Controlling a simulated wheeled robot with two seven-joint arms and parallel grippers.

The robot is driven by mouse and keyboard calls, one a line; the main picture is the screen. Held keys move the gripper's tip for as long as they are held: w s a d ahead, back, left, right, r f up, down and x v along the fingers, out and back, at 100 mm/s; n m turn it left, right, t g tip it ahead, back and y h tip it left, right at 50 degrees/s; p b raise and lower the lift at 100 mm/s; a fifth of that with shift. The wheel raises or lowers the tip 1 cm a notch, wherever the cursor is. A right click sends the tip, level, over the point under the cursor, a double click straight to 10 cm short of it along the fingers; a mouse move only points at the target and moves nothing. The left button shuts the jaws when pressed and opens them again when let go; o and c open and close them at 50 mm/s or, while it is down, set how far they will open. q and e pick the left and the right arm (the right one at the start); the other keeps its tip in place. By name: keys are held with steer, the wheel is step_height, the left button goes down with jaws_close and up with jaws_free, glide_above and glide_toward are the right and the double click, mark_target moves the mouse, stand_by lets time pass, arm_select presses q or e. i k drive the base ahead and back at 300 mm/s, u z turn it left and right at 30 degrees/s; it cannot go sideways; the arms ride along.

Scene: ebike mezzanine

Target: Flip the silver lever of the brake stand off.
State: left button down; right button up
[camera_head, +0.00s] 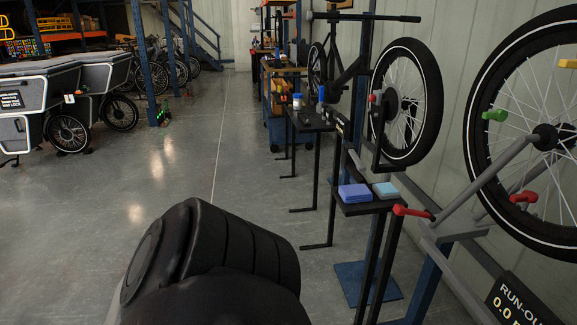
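No silver lever can be made out in this view. A black wheel (405,102) with a white rim stripe and a disc-like part at its hub stands upright beyond the small black table; I cannot tell whether its stand is the brake stand. A large stand holds a bigger wheel (478,95) at the right edge. It has a red lever (412,212), another red lever (523,197) and a green lever (495,116). A black link of my own arm fills the lower middle. Neither gripper is in view.
A small black table (368,208) carries a blue block (355,194) and a light-blue block (386,190). A "RUN-OUT" sign (522,300) stands at the lower right. Cargo bikes (60,92) stand at the left. The grey floor (165,165) between is clear.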

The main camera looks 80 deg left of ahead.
mark_target(361, 167)
steer(key=u, duration=1.9)
steer(key=k, duration=0.65)
steer(key=u, duration=0.6)
steer(key=i, duration=1.8)
steer(key=z, duration=1.05)
steer(key=i, duration=0.35)
steer(key=z, duration=0.4)
